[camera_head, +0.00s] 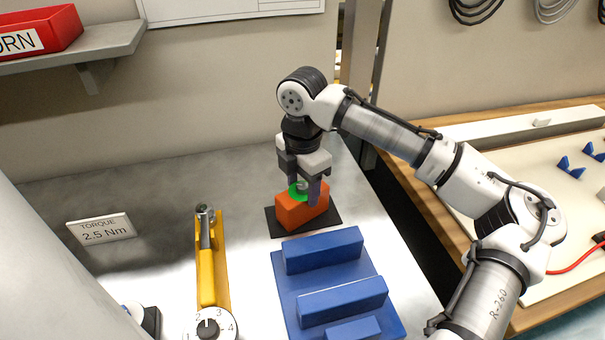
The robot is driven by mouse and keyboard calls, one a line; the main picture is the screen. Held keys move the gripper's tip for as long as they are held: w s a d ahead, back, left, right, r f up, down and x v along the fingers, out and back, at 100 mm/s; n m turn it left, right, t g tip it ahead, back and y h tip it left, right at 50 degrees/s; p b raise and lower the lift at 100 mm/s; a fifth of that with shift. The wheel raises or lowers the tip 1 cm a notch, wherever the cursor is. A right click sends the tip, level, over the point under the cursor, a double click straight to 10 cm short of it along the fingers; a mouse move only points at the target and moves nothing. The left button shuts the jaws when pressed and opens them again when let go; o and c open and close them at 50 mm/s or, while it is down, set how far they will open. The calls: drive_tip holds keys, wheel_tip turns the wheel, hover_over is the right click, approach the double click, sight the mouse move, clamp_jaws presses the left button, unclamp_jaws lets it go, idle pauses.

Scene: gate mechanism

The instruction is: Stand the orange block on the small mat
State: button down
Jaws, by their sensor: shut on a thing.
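The orange block (293,214) is at the small dark mat (326,219), upright or nearly so. From this view it appears to rest on the mat, though a small gap beneath it cannot be ruled out. A green disc with a grey knob (296,190) is on its top. My gripper (305,190) comes down from above, with its fingers closed on the block's upper part. The mat shows on both sides of the block; its middle is hidden by the block.
A blue fixture with raised bars (335,285) lies just in front of the mat. A yellow holder with a wrench (207,270) and a numbered dial (210,325) are at left. A torque sign (101,229) stands further left. A wooden bench (560,120) is at right.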

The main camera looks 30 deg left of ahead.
idle(0.3)
drive_tip(key=c, duration=0.5)
unclamp_jaws()
drive_tip(key=shift+f, duration=0.1)
wheel_tip(320, 180, up, 12)
drive_tip(key=shift+r+b, duration=0.2)
drive_tip(key=shift+b, duration=0.35)
drive_tip(key=shift+f, duration=0.1)
